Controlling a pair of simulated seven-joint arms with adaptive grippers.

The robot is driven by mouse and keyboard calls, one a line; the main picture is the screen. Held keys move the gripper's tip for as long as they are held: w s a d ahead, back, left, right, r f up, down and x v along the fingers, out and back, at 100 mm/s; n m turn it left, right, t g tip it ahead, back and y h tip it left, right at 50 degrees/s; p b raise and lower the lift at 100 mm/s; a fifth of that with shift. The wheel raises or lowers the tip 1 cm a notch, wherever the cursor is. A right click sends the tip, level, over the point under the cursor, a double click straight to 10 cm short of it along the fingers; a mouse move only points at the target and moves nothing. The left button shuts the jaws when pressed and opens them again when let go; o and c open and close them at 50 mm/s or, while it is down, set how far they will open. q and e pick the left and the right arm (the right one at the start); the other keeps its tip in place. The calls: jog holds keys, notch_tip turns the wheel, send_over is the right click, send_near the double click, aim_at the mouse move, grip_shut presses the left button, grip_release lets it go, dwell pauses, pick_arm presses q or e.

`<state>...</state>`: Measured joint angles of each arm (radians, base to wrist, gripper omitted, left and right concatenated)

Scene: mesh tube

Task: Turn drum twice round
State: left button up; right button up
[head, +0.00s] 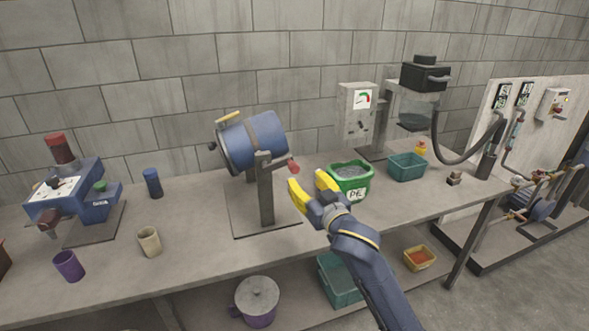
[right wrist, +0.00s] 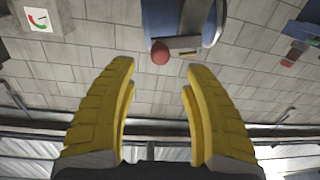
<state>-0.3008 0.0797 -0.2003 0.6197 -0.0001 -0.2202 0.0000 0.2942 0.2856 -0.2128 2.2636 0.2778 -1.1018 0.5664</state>
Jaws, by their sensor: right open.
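The blue drum (head: 252,140) sits tilted on a grey stand (head: 265,195) in the middle of the bench. A yellow bar (head: 229,117) is at the upper left of its rim. A red knob (head: 293,167) sticks out at the drum's lower right. My right gripper (head: 311,187) is open and empty, just right of and below the red knob. In the right wrist view the drum (right wrist: 180,16) and the red knob (right wrist: 160,53) appear beyond the open yellow fingers (right wrist: 158,85), apart from them. My left gripper is not in view.
A green tub (head: 349,181) of grey material stands close to the right of my gripper. A teal bin (head: 407,166) is farther right. A blue machine (head: 75,192), a blue cup (head: 152,183), a beige cup (head: 149,241) and a purple cup (head: 69,266) stand at left.

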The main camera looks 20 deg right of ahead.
aim_at(296, 171)
jog(key=w, duration=0.5)
jog(key=w+a, duration=0.1)
jog(key=w, duration=0.2)
jog(key=shift+w, duration=0.15)
grip_shut()
dwell(0.3)
